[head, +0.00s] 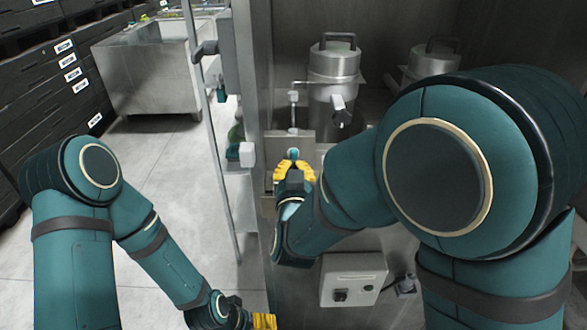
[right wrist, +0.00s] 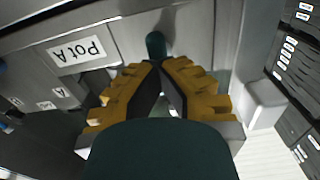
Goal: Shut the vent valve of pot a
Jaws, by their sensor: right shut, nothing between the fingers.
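A metal pot (head: 334,85) with a black top handle stands in the steel cabinet in the head view. A "Pot A" label (right wrist: 77,52) shows on a panel in the right wrist view. Beside it is a rounded teal handle (right wrist: 156,44), seemingly the vent valve's; its setting is unclear. My right gripper (right wrist: 158,66) is shut and empty, its yellow fingertips right at the handle. I cannot tell whether they touch. It also shows in the head view (head: 293,161), in front of the panel. My left gripper (head: 264,321) is low at the bottom edge, partly cut off.
A second pot (head: 432,62) stands to the right, partly behind my right arm. A control box (head: 353,281) with a knob and a green button is below. A steel post (head: 209,130) with a grey handle is left of the cabinet. Open floor (head: 160,170) lies further left.

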